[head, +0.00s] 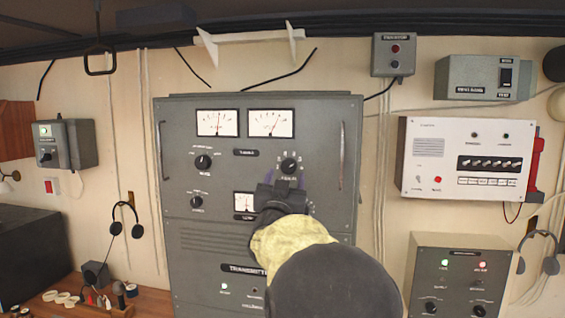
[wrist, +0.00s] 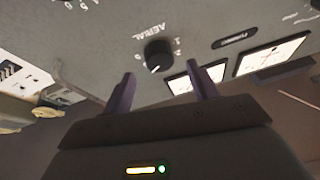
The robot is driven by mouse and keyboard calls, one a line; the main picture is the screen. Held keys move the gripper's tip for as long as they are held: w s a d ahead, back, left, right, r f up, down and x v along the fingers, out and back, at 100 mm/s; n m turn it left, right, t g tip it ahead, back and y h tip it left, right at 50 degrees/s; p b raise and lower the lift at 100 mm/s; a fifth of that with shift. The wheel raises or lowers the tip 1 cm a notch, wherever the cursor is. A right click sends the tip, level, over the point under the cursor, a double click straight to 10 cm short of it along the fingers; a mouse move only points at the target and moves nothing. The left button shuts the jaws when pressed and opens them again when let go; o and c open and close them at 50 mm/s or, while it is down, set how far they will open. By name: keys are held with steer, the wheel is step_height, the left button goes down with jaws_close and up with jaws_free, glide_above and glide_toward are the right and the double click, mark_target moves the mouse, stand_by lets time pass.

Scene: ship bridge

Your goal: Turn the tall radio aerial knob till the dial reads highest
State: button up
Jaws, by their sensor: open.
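The tall radio (head: 180,240) is a grey cabinet marked as a transmitter. Its aerial knob (head: 289,166), round and black, is at the upper right of its front. In the wrist view the knob (wrist: 158,55) shows a white mark beside an upside-down AERIAL label. My gripper (head: 286,177) is open just below the knob; in the wrist view its fingers (wrist: 174,70) stand apart, with the knob beyond their tips. Two dials sit above: the left dial (head: 217,123) has its needle near the middle, the right dial (head: 270,123) has its needle leaning right.
A small lower dial (head: 243,202) is partly hidden by my gripper. Other knobs (head: 203,162) sit on the left of the panel, and upright handles (head: 342,155) flank it. A white panel (head: 455,190) and a grey box (head: 460,260) are to the right.

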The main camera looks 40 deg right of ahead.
mark_target(288, 169)
steer(key=p+x, duration=0.1)
steer(key=x, duration=0.2)
steer(key=shift+w, duration=0.1)
steer(key=shift+c, duration=0.2)
steer(key=c, duration=0.9)
steer(key=shift+c, duration=0.2)
steer(key=shift+f+m+b, duration=0.1)
steer(key=shift+m+b, duration=0.2)
steer(key=shift+b, duration=0.05)
